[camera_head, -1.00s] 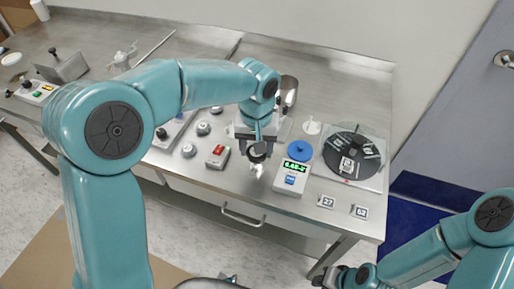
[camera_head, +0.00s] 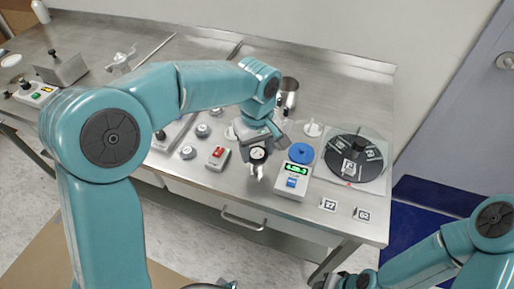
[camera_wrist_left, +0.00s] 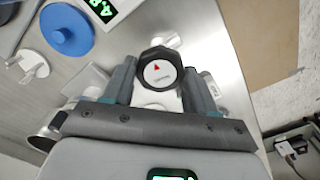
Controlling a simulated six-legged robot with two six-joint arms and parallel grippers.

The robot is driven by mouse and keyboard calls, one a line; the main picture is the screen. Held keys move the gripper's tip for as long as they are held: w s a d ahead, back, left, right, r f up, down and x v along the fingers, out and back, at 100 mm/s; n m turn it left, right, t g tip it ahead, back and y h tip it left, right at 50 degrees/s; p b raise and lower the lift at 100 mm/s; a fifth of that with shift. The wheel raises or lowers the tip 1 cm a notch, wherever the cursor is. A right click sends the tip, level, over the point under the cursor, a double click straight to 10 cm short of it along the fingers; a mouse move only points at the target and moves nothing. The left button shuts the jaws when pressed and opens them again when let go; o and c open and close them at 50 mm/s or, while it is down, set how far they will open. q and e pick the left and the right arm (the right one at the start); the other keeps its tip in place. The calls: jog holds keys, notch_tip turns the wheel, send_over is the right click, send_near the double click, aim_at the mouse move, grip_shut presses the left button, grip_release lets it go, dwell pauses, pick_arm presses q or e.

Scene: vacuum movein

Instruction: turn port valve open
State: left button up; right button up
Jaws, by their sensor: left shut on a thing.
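The port valve's black knob (camera_wrist_left: 159,71) has a white face with a red pointer, seen between the two fingers of my left gripper (camera_wrist_left: 158,84) in the left wrist view. The pointer faces the top of that picture, slightly left. In the head view, my left gripper (camera_head: 257,146) is shut on the knob (camera_head: 258,155) near the bench's front edge. The white valve body (camera_head: 257,172) shows just in front of it; the rest is hidden by the gripper. My right gripper (camera_head: 328,279) is low at the bottom, away from the valve; its jaws are unclear.
A white meter (camera_head: 292,183) with a green display and a blue disc (camera_head: 301,153) stand right of the valve. A red-button box (camera_head: 218,158) stands left. A dark turntable (camera_head: 354,157), number tags (camera_head: 328,204) and a metal cup (camera_head: 288,92) are nearby.

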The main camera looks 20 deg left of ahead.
aim_at(257, 154)
pick_arm(q)
jog(key=shift+s+f, duration=0.15)
jog(key=shift+f, duration=0.05)
jog(key=o, duration=1.1)
jog(key=shift+d+r, duration=0.1)
jog(key=shift+c, duration=0.2)
jog(key=shift+r, duration=0.55)
notch_tip(257, 154, up, 15)
jog(key=p, duration=0.2)
jog(key=shift+r, duration=0.15)
